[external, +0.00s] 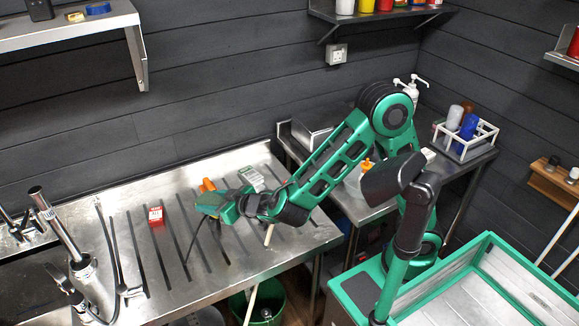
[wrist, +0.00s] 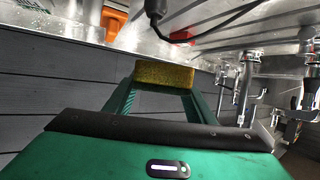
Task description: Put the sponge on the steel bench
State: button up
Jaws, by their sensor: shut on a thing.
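The yellow sponge (wrist: 167,75) shows in the wrist view between the two green fingers of my gripper (wrist: 164,88). My gripper is shut on it. In the external view my gripper (external: 207,205) is low over the grooved steel bench (external: 300,236). The sponge cannot be made out there, as the gripper hides it. I cannot tell whether the sponge touches the bench. The bench also shows along the top of the wrist view (wrist: 215,22).
A red box (external: 155,216) stands on the bench left of my gripper. An orange object (external: 208,184) is just behind the gripper, and a pale box (external: 251,178) is to its right. Sink taps (external: 68,235) stand at the left. The bench's front right is mostly clear.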

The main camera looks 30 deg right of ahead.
jog(key=f, duration=0.1)
jog(key=s+d+f+m+h, duration=0.1)
jog(key=shift+s+f+t, duration=0.2)
jog(key=shift+f+t, duration=0.1)
jog(key=shift+w+d+f, duration=0.15)
jog(key=shift+d+f, duration=0.05)
jog(key=shift+f, duration=0.05)
jog(key=w+d+f, duration=0.2)
jog(key=w, duration=0.1)
jog(key=w+d+f, duration=0.2)
jog(key=w, duration=0.1)
jog(key=w+d+f, duration=0.2)
jog(key=w, duration=0.1)
jog(key=shift+w+f, duration=0.2)
jog(key=shift+f, duration=2.1)
jog(key=shift+f, duration=0.1)
jog(key=o, duration=0.8)
jog(key=shift+o, duration=0.4)
jog(key=v, duration=1.2)
jog(key=shift+a, duration=0.15)
